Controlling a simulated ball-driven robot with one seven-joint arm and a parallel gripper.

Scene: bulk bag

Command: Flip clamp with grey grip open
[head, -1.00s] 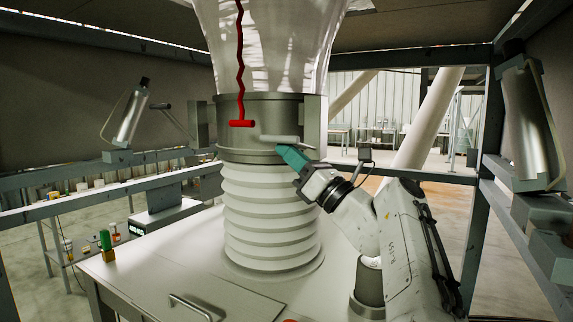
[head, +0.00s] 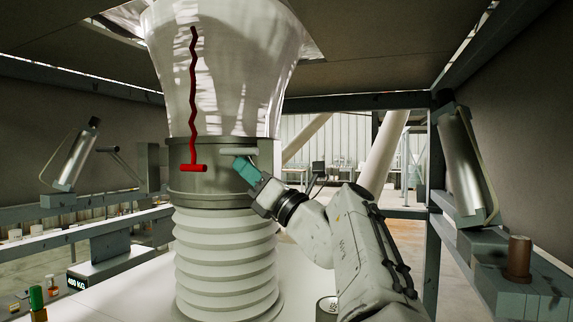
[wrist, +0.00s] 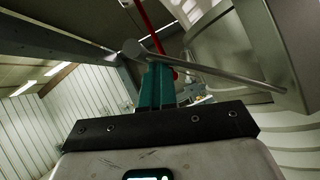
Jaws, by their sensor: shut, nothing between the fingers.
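The clamp's grey grip (head: 238,152) is a short bar lying about level at the front right of the metal collar (head: 215,183), under the bulk bag (head: 225,75). In the wrist view the clamp's grey lever (wrist: 215,70) runs from a crosswise bar at its left end to a grey block (wrist: 278,45) on the right. My gripper (head: 237,163) has teal fingers, shut and empty, with their tips just below the grey grip. In the wrist view the fingers (wrist: 157,80) point up close to the bar; I cannot tell whether they touch it.
A red handle (head: 193,168) on a wavy red cord (head: 193,90) hangs left of the grip. White bellows (head: 227,255) stand below the collar. Metal cylinders on frames stand at left (head: 76,155) and right (head: 465,165). A green-capped bottle (head: 37,300) is at lower left.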

